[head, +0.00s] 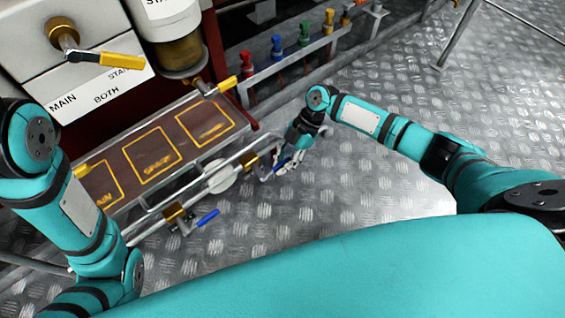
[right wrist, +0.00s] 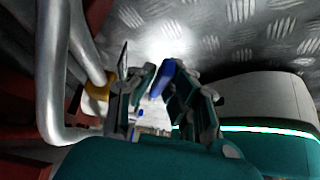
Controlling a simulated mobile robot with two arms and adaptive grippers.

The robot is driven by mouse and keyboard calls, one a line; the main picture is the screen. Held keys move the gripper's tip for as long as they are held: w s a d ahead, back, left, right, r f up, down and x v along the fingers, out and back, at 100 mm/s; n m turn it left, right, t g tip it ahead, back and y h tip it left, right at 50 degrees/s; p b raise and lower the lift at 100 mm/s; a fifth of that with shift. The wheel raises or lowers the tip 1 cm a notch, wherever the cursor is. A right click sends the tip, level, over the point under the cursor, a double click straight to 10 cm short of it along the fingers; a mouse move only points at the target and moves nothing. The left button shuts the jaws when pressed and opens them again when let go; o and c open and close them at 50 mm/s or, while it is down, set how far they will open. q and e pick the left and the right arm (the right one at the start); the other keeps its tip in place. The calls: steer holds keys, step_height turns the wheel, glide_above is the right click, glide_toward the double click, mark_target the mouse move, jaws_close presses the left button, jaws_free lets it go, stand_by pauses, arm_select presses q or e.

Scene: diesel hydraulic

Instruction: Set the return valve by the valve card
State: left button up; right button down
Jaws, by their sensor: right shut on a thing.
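My right gripper (head: 286,160) is at the low pipe rail. It is shut on a blue valve handle (head: 279,166), beside a brass valve body (head: 250,161). In the right wrist view the blue handle (right wrist: 161,80) shows between the fingers. My left gripper is out of view.
A brown panel (head: 168,142) with yellow-outlined squares lies behind the pipes. A white round tag (head: 221,177) hangs between the blue-handled valves. A rack of coloured knobs (head: 277,48) stands behind. The tread-plate floor (head: 390,200) is clear.

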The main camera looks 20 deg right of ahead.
steer(key=c, duration=1.4)
jaws_free()
steer(key=shift+o, duration=0.2)
steer(key=v, duration=1.2)
